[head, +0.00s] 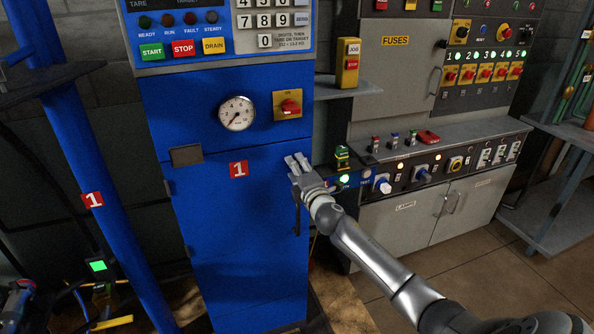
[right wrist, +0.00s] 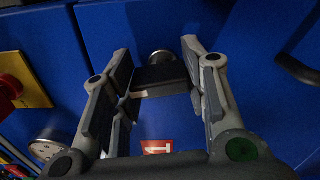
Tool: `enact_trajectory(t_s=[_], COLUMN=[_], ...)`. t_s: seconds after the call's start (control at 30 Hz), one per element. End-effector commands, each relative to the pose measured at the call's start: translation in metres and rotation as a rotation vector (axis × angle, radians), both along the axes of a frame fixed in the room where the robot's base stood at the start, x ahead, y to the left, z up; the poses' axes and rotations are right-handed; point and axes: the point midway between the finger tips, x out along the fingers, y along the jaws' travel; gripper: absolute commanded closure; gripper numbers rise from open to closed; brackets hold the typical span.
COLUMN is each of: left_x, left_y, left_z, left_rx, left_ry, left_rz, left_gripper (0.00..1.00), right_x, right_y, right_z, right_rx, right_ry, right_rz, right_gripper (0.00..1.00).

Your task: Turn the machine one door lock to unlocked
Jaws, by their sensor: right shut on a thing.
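Machine one is the blue cabinet (head: 220,95) with a red "1" label (head: 238,169) on its door (head: 235,230). The label also shows in the right wrist view (right wrist: 157,147). My right gripper (head: 296,163) is at the door's right edge, above the dark door handle, and covers the lock in the head view. In the right wrist view its fingers (right wrist: 160,85) are shut on the door lock (right wrist: 160,76), a dark block between the pads with a round silver part (right wrist: 162,57) behind it. The lock's marking cannot be read. My left gripper is not in view.
The dark vertical door handle (head: 297,215) is just below the gripper. A gauge (head: 237,113) and a red-and-yellow switch (head: 287,104) are above the door. A grey console (head: 430,155) with knobs and buttons stands close on the right. A blue post (head: 95,150) stands left.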

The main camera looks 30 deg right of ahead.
Motion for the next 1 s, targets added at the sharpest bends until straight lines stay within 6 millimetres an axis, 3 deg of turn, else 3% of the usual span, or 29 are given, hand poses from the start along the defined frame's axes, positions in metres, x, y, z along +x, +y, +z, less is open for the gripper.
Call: enact_trajectory(t_s=[0.4,0.9,0.93,1.0], left_x=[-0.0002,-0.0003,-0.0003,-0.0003], left_y=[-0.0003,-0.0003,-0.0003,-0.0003], left_z=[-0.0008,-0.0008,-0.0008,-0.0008], left_rx=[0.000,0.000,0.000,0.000], left_ry=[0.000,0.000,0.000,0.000], left_rz=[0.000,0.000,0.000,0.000], left_gripper=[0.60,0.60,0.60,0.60], right_x=[-0.0003,-0.0003,-0.0003,-0.0002], right_y=[-0.0011,-0.0011,-0.0011,-0.0010], right_z=[-0.0002,-0.0003,-0.0003,-0.0003], right_rx=[0.154,0.169,0.169,0.168], right_ry=[-0.036,-0.040,-0.040,-0.040], right_rz=[-0.001,-0.001,-0.001,-0.001], right_gripper=[0.83,0.83,0.55,0.46])
